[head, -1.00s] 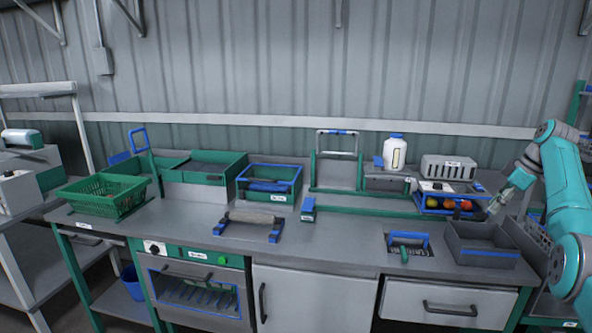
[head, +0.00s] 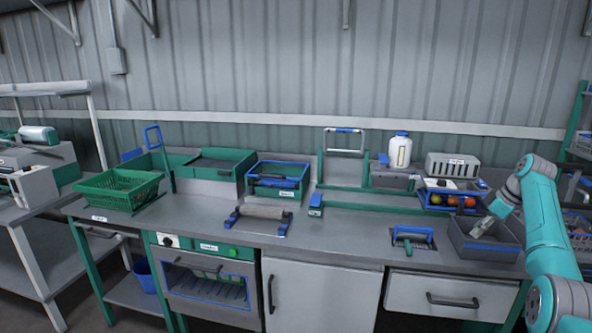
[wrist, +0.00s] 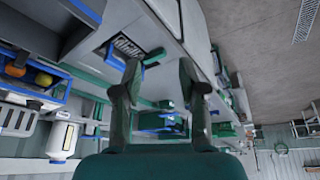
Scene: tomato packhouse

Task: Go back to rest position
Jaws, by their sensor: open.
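My teal arm reaches in from the right edge of the head view. My gripper (head: 482,228) shows small there, over or in front of the grey open bin (head: 487,255) at the bench's right end; its exact height is unclear. In the wrist view the two dark fingers of my gripper (wrist: 158,64) stand wide apart. Nothing is between them at close range; the bench shows beyond, tilted.
The bench carries a green crate (head: 117,190), a roller (head: 262,212), a white bottle (head: 400,151) and a blue-rimmed tray (head: 433,208) with red and orange tomatoes. Cupboard doors and drawers are below. The bench middle (head: 350,225) is mostly clear.

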